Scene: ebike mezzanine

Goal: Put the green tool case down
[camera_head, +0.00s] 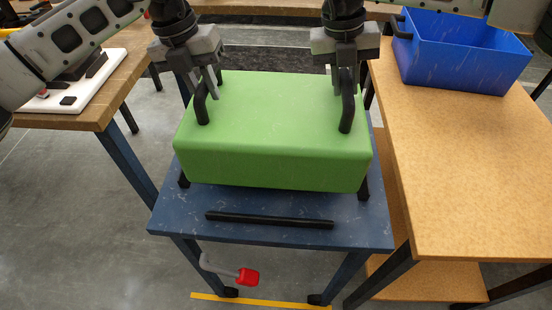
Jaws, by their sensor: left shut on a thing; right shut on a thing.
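The green tool case (275,130) is a large rounded block over the small blue table (170,218). It has a black handle on its left (202,108) and another on its right (346,110). My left gripper (208,84) is shut on the left handle. My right gripper (345,82) is shut on the right handle. The case looks level. Its underside is hidden, so I cannot tell whether it touches the tabletop.
A black bar (270,220) runs along the blue table's front. A wooden table (480,170) with a blue bin (455,60) stands at the right. Another wooden table (88,115) with a white board (85,85) is at the left. A red-tipped lever (246,277) sticks out below.

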